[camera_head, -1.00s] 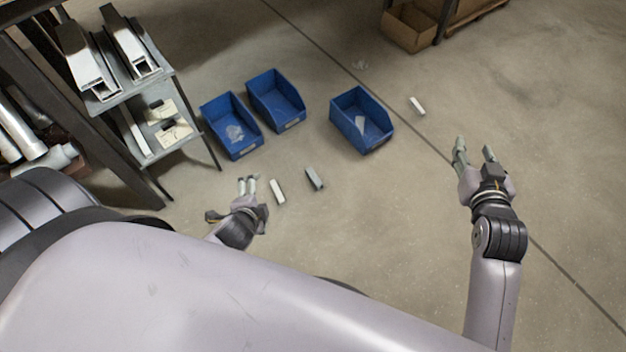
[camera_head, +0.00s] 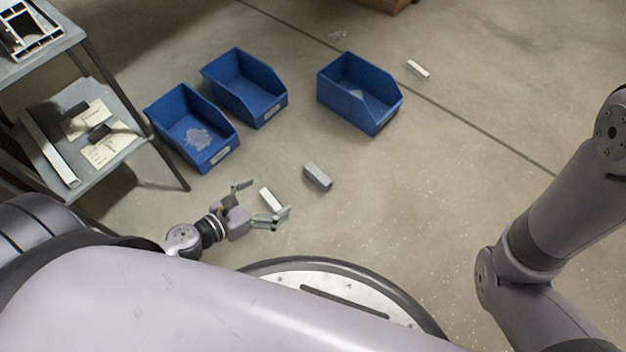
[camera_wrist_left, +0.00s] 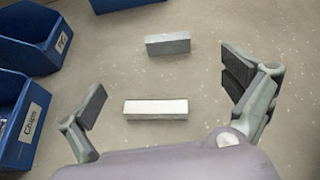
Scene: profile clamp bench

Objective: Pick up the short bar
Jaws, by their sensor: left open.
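Two small bars lie on the floor in front of my left gripper (camera_head: 262,202). The nearer one is a white-topped bar (camera_head: 269,199), lying between the spread fingers but not touched by them. It also shows in the left wrist view (camera_wrist_left: 155,109), centred between the fingers. The other is a grey block (camera_head: 318,176), just beyond and to the right, also in the wrist view (camera_wrist_left: 168,43). Another white bar (camera_head: 417,69) lies far off at the upper right. Which is the short bar I cannot tell. My left gripper is open and empty. My right gripper is out of view.
Three blue bins stand on the floor: left (camera_head: 184,119), middle (camera_head: 235,78) and right (camera_head: 351,82). A grey shelf rack (camera_head: 112,101) with profiles and paper cards stands at the left. The floor right of the grey block is clear.

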